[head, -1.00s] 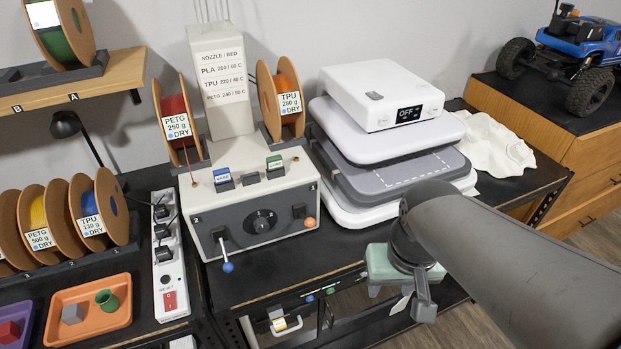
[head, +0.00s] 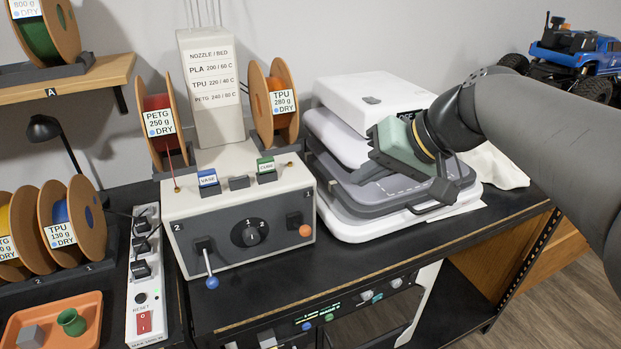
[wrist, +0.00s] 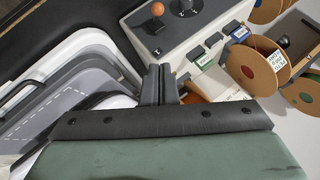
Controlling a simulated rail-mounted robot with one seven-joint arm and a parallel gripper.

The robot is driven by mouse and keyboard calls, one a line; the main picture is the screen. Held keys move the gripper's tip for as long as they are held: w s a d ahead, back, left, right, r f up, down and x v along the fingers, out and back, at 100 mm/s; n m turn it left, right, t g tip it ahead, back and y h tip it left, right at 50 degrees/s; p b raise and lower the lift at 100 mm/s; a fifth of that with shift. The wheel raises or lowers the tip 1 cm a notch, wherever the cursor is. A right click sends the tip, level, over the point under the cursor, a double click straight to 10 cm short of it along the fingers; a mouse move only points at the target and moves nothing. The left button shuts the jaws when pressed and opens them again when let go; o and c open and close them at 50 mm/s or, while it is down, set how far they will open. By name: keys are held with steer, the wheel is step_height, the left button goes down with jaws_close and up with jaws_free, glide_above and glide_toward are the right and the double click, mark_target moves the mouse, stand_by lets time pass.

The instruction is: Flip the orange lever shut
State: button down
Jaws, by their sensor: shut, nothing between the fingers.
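The orange lever shows as an orange ball knob (head: 305,230) on the right of the front face of the beige and grey control box (head: 180,240), beside a black switch mount marked 1. In the wrist view the orange knob (wrist: 157,8) is at the top, beyond my fingers. My gripper (wrist: 160,85) is shut and empty, its fingers together and pointing toward the box. In the head view my gripper's green body is above the grey and white press, right of the box and apart from the lever.
A lever with a blue knob (head: 212,282) hangs at the box's left front. The dial (head: 250,233) is between the levers. The layered press (head: 340,225) stands right of the box. A spool (head: 273,103) stands behind it. The black table front (head: 370,255) is clear.

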steer(key=p, duration=0.1)
glide_toward(300, 227)
steer(key=w, duration=0.3)
steer(key=a+f, duration=0.1)
steer(key=s+a+f, duration=0.1)
steer(key=shift+a+f, duration=0.1)
steer(key=shift+f, duration=0.25)
steer(key=shift+f, duration=0.1)
steer(key=shift+s+f+t+b, duration=0.2)
steer(key=shift+s+t+b, duration=0.1)
steer(key=shift+b, duration=0.7)
